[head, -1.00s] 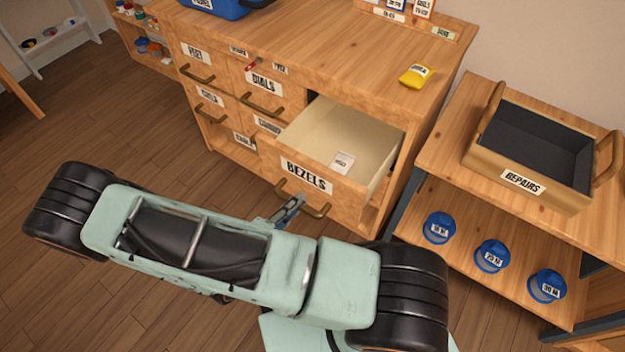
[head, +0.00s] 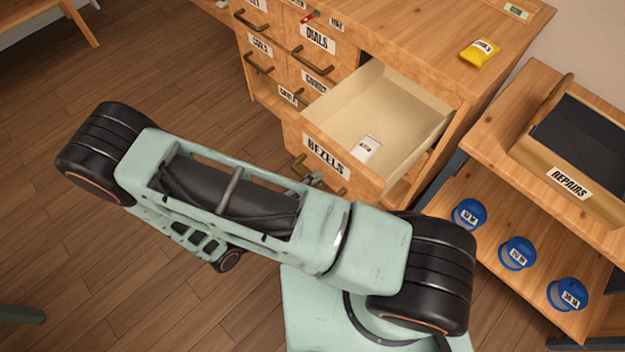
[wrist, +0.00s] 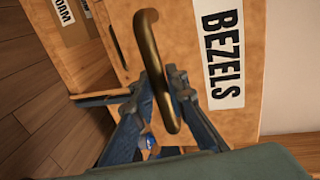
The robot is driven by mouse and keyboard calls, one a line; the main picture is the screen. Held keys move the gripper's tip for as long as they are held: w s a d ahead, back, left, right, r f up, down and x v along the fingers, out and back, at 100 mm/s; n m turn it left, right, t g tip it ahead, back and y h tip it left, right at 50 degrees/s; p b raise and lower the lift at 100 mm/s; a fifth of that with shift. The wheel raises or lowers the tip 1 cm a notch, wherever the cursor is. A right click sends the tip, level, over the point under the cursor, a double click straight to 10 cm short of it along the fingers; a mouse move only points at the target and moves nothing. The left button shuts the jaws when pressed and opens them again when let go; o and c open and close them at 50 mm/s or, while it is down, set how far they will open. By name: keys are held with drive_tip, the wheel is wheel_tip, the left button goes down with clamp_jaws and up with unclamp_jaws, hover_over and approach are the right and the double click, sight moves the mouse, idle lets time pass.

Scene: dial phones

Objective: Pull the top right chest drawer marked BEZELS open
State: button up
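The BEZELS drawer (head: 325,152) at the top right of the wooden chest stands well open, its pale interior showing. A small labelled packet (head: 367,148) lies inside it. The drawer's brass handle shows in the wrist view (wrist: 150,55), with the BEZELS label (wrist: 221,55) to its right. My gripper (wrist: 160,92) has one finger on each side of the handle bar and appears closed on it. In the head view my gripper (head: 316,180) is small at the drawer front, partly hidden by my arm.
A yellow labelled packet (head: 480,53) lies on the chest top. Other chest drawers, including DIALS (head: 317,38), look shut.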

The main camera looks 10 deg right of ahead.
drive_tip(key=o, duration=0.3)
drive_tip(key=shift+o, duration=0.2)
drive_tip(key=v, duration=1.2)
drive_tip(key=shift+w, duration=0.1)
